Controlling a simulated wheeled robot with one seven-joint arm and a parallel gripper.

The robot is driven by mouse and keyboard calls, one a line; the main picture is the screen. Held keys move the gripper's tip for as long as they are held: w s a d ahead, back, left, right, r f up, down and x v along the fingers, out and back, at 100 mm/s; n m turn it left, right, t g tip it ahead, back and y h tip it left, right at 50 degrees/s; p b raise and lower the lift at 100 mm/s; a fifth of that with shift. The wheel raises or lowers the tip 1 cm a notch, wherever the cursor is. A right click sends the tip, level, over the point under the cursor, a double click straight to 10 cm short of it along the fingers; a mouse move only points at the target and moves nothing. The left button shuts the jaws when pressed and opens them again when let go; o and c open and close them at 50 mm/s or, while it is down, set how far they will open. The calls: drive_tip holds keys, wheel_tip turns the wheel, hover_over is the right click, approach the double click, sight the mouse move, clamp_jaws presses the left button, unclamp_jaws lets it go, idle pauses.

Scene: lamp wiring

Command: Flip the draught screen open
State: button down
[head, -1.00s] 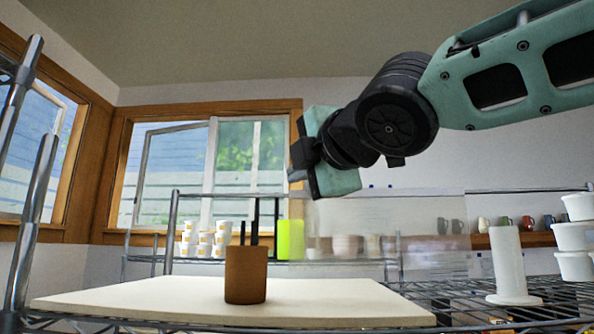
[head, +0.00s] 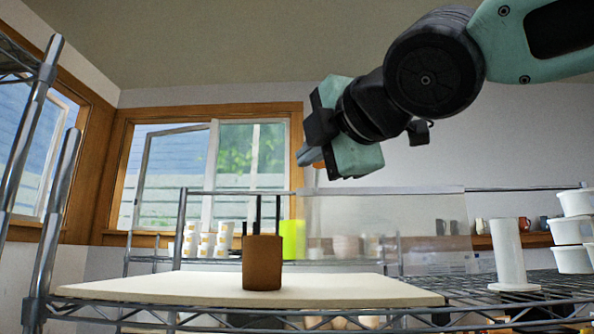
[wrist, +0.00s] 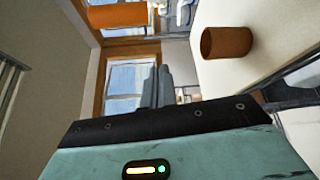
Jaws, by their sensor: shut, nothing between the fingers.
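A clear, faintly hazy panel (head: 385,222), which I take to be the draught screen, stands roughly upright behind the right part of the pale board in the head view. I cannot make out its hinge or handle. In the wrist view the grey fingers (wrist: 160,85) show together beyond the palm, and I cannot pick out the panel there.
A brown cup (head: 262,263) stands on the pale board (head: 340,291) on a wire shelf; it also shows in the wrist view (wrist: 227,42). A white cylinder (head: 508,252) and stacked white tubs (head: 574,230) are at right. Metal posts (head: 45,215) rise at left.

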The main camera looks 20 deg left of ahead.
drive_tip(key=v, duration=0.3)
drive_tip(key=shift+s+d, duration=0.15)
idle(0.5)
drive_tip(key=d+f+m+g+h+b, duration=0.1)
drive_tip(key=d+f+m+g+h, duration=0.15)
drive_tip(key=f, duration=0.85)
drive_tip(key=d+f+m+g+h, duration=0.15)
drive_tip(key=f+m, duration=0.25)
drive_tip(key=f, duration=0.6)
drive_tip(key=d+f+m+g+h+b, duration=0.1)
drive_tip(key=d+f+m+h, duration=0.25)
drive_tip(key=f, duration=0.75)
drive_tip(key=s+d+f+m+g+h, duration=0.1)
drive_tip(key=s+d+f+m+g, duration=0.1)
drive_tip(key=f, duration=0.5)
drive_tip(key=s+d+f+m+g+h+b, duration=0.1)
drive_tip(key=s+d+f+m+g, duration=0.2)
drive_tip(key=s+d+f+m, duration=0.2)
drive_tip(key=s+d+f+m+g+h, duration=0.2)
drive_tip(key=s+d+f+m, duration=0.2)
drive_tip(key=s+d+f, duration=0.3)
wheel_tip(320, 180, down, 4)
drive_tip(key=shift+s+d+r, duration=0.1)
drive_tip(key=shift+s+d, duration=0.1)
drive_tip(key=shift+s, duration=0.35)
